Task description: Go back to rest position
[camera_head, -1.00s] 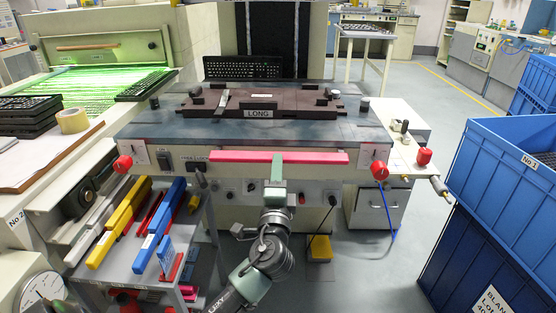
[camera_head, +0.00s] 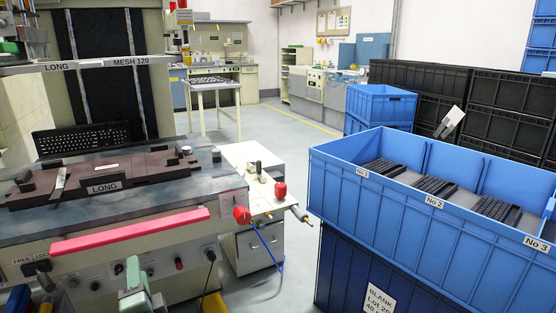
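My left gripper (camera_head: 140,290) shows at the bottom left of the head view, in front of the printing machine's front panel and below its pink bar (camera_head: 132,231). Only its pale green end part shows, and the arm behind it is cut off by the lower edge. I see nothing held in it, but whether its fingers are open or shut is unclear. My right gripper cannot be made out. A keyboard (camera_head: 82,139) lies at the back of the machine, behind the dark brown fixture plate (camera_head: 128,172) with its LONG label.
A large blue crate (camera_head: 395,205) with several black keyboards in numbered slots stands at the right on a dark blue crate (camera_head: 340,262). A white cabinet (camera_head: 262,248) stands beside the machine. Black crates (camera_head: 495,90) stack behind. Open floor (camera_head: 290,115) lies between.

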